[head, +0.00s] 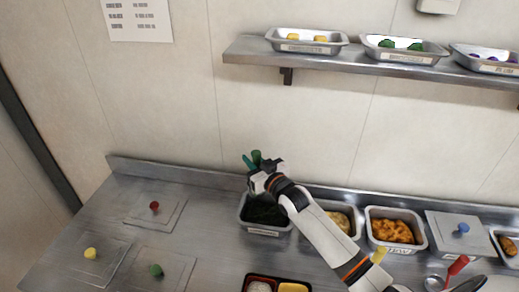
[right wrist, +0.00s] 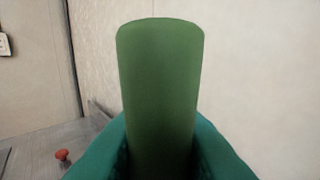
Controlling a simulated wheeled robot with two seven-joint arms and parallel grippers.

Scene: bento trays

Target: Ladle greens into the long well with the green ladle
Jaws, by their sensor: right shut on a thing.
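My right gripper (head: 254,164) is shut on the upright handle of the green ladle (head: 257,155), above the pan of dark greens (head: 264,229). In the right wrist view the thick green handle (right wrist: 160,90) stands between my teal fingers. The ladle's bowl is hidden below my gripper, so I cannot tell whether it sits in the greens or holds any. The black-and-red bento tray (head: 247,279) is cut off by the bottom edge; a white food and a yellow food show in two of its wells. The long well cannot be made out. My left gripper is not in view.
Right of the greens stand a pan of yellow food (head: 340,217), partly behind my right arm, a pan of orange food (head: 393,232) and a lidded pan with a blue knob (head: 462,228). Lids with red, yellow and green knobs lie at left. A shelf (head: 330,62) holds small trays.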

